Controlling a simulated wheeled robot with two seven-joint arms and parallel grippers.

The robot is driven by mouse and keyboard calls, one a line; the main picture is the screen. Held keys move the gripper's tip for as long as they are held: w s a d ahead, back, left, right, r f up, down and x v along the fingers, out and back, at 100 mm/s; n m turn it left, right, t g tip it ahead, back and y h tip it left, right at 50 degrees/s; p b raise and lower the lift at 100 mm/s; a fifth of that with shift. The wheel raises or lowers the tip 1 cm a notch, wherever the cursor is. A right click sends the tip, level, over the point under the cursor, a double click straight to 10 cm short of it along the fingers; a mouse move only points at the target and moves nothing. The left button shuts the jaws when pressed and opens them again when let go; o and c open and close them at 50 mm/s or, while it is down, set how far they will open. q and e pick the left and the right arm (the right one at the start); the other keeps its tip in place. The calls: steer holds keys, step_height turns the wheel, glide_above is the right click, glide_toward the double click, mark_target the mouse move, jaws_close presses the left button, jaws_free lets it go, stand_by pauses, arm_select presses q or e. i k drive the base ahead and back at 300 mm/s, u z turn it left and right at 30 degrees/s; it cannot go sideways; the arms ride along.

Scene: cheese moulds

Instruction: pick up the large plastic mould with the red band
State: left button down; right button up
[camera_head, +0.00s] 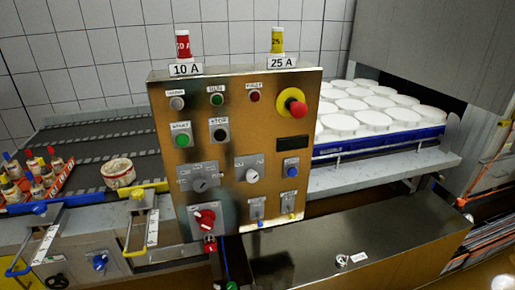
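A cream, round, tub-like mould (118,174) stands on the dark belt at the left, just behind the yellow latch on the front rail. Reddish marks run around its side and look like a red band, but it is too small to be sure. It stands upright and apart from the control panel. Neither of my grippers shows in this view, and nothing is seen touching the mould.
A brass control panel (236,170) with knobs and buttons rises in the middle. Left of the mould, an orange tray (63,181) holds several small bottles. Several white round moulds (373,119) fill a blue-edged tray at the right. The dark bench top (310,262) below is mostly clear.

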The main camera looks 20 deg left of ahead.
mark_target(118, 176)
steer(key=u, duration=1.6)
steer(key=k, duration=0.55)
steer(key=u, duration=1.1)
steer(key=i, duration=3.2)
steer(key=z, duration=1.15)
